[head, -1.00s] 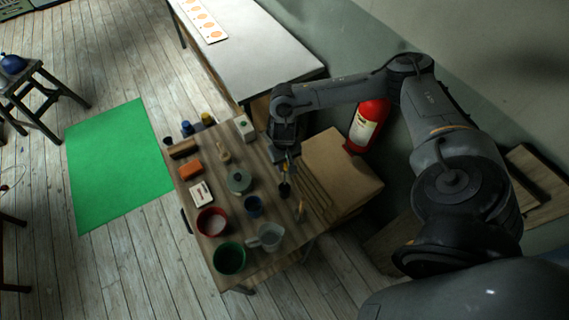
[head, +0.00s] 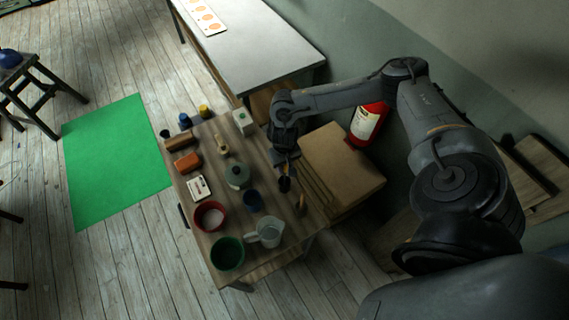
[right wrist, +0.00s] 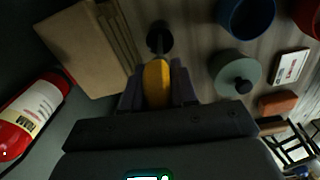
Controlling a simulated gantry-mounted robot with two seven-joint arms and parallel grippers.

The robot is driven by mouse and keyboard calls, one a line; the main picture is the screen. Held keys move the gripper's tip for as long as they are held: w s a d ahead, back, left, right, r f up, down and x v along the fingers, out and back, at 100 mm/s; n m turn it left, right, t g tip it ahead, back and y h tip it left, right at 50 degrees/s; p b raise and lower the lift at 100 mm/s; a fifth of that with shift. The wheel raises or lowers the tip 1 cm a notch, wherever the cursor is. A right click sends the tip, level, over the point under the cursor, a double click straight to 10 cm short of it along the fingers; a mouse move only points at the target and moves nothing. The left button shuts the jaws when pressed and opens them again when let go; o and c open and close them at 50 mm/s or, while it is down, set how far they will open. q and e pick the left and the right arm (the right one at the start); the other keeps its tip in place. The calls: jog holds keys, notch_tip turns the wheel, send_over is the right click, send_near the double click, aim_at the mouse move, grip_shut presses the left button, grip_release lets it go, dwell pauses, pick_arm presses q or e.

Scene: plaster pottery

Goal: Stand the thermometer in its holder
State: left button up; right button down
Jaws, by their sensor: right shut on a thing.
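My right gripper (head: 286,163) is over the right side of the wooden table, pointing down. It is shut on the yellow handle of the thermometer (right wrist: 157,82), which shows between the fingers in the right wrist view. The small dark round holder (right wrist: 160,36) is just beyond the thermometer's lower end; it also shows right below the gripper in the head view (head: 284,185). A thin stem seems to run from the handle toward the holder's mouth. I cannot tell whether its tip is inside. My left gripper is not in view.
Near the holder on the table (head: 200,232) stand a blue cup (head: 252,201), a grey-green lidded pot (head: 237,177) and a clear jug (head: 267,233). A cardboard box (head: 340,165) and a red fire extinguisher (head: 367,124) are to the right.

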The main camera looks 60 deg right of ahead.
jog(key=shift+f, duration=0.1)
jog(key=c, duration=0.8)
grip_release()
jog(key=shift+r, duration=0.35)
notch_tip(320, 180, up, 10)
jog(key=shift+r, duration=0.1)
jog(key=shift+p, duration=0.3)
